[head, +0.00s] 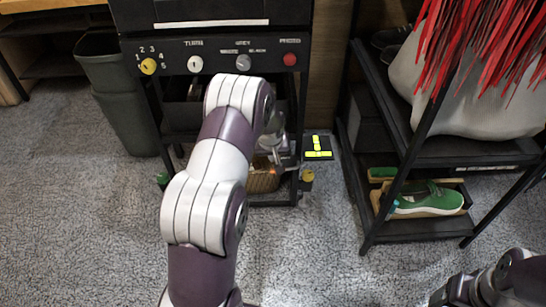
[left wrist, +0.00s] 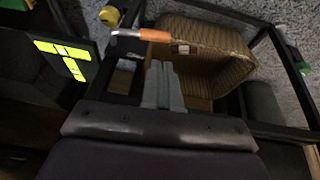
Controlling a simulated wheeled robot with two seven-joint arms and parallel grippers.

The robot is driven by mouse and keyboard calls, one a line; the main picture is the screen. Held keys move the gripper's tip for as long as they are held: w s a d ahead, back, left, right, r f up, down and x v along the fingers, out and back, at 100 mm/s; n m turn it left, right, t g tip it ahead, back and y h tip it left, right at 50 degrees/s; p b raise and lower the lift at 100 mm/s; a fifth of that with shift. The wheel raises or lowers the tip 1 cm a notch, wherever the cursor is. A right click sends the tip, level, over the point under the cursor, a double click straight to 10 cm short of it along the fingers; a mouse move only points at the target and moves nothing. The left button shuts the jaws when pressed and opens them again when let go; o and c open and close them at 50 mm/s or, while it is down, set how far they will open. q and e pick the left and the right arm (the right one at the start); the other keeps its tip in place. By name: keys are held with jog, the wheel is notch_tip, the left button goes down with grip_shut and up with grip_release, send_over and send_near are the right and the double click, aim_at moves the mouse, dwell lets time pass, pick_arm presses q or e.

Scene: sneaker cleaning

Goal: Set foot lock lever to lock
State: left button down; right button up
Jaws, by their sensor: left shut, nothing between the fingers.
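A lever with an orange grip and a metal end (left wrist: 140,35) shows in the left wrist view, in front of a wicker basket. I take it for the foot lock lever; I cannot tell its setting. My left gripper (left wrist: 163,72) is shut and empty, its grey fingertips just below the orange grip in that picture. I cannot tell whether they touch it. In the head view my left arm reaches low into the black stand and hides most of this area. My right gripper (head: 450,292) is partly in view at the lower right; its fingers are unclear.
A black plate with yellow-green bars (head: 318,147) juts from the stand's right side, also in the left wrist view (left wrist: 62,58). The wicker basket (left wrist: 215,45) is behind the lever. A rack (head: 420,228) with a green shoe (head: 428,199) stands right; a bin (head: 125,105) stands left.

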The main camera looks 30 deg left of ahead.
pick_arm(q)
jog(key=d+b+x, duration=0.1)
jog(key=b+x, duration=0.3)
jog(key=x, duration=0.3)
jog(key=shift+a+f+b, duration=0.15)
jog(key=shift+f+b, duration=0.15)
jog(key=shift+f, duration=0.2)
pick_arm(e)
notch_tip(320, 180, down, 6)
jog(key=shift+r, duration=0.15)
pick_arm(q)
jog(key=shift+w+f, duration=0.1)
pick_arm(e)
jog(key=shift+s, duration=0.15)
